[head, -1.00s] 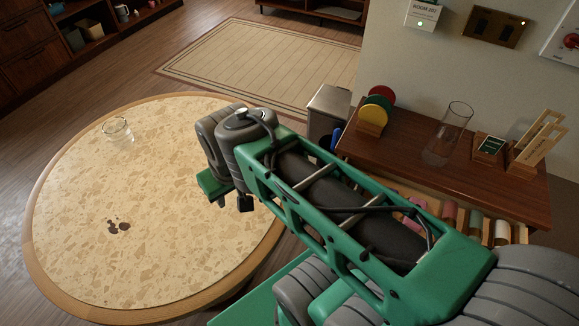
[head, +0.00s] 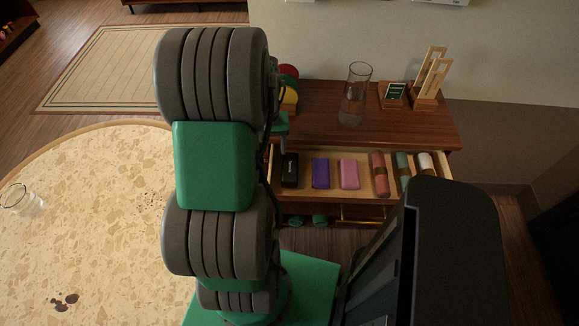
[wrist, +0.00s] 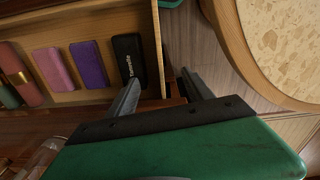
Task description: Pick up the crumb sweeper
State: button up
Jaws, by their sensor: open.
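A black oblong case (head: 290,170) with white lettering lies at the left end of the open drawer (head: 335,194). I cannot read the lettering, so I cannot confirm that this is the crumb sweeper. The black case also shows in the wrist view (wrist: 127,58), close beyond the left finger. My gripper (wrist: 162,82) is open and empty, its fingers over the drawer's side edge and the gap beside it. In the head view my arm hides most of the gripper.
The drawer also holds a purple block (head: 320,173), a pink block (head: 348,173) and several rolls (head: 380,174). A glass vase (head: 355,95) and card stands (head: 428,80) stand on the cabinet top (head: 315,112). The round table (head: 100,190) at left has dark specks and a brown spill.

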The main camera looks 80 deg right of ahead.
jog(key=m, duration=0.1)
send_over(290, 166)
notch_tip(290, 166, down, 2)
jog(key=shift+w+d+f, duration=0.15)
jog(key=f, duration=0.3)
jog(key=f+p, duration=0.1)
jog(key=f, duration=0.3)
jog(key=shift+s+f, duration=0.2)
jog(key=shift+f, duration=0.1)
jog(key=c, duration=1.2)
jog(key=shift+c, duration=0.2)
jog(key=shift+r, duration=0.15)
